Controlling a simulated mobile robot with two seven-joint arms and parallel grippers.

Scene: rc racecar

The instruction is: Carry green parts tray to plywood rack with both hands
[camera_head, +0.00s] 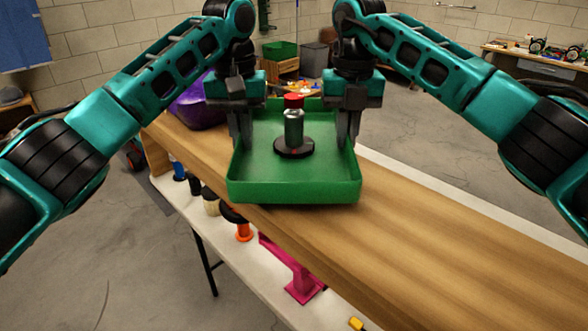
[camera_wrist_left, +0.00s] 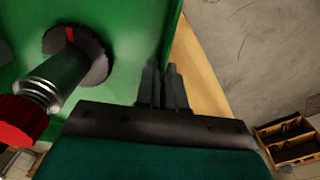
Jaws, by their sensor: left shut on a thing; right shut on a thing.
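The green parts tray (camera_head: 292,190) is over the long top board of the plywood rack (camera_head: 430,235); I cannot tell whether it touches the wood. A silver bottle with a red cap (camera_head: 294,125) stands upright in the tray on a dark round disc (camera_head: 294,153). My left gripper (camera_head: 240,138) is shut on the tray's left wall, and my right gripper (camera_head: 348,138) is shut on its right wall. In the left wrist view, the left fingers (camera_wrist_left: 164,85) are at the tray's wall (camera_wrist_left: 135,45), with the bottle (camera_wrist_left: 50,80) inside.
A purple rounded object (camera_head: 198,105) lies on the board behind the tray. Below the board, a pale table (camera_head: 255,270) holds a pink part (camera_head: 297,275), an orange part (camera_head: 244,231) and several jars. The board's front right stretch is clear.

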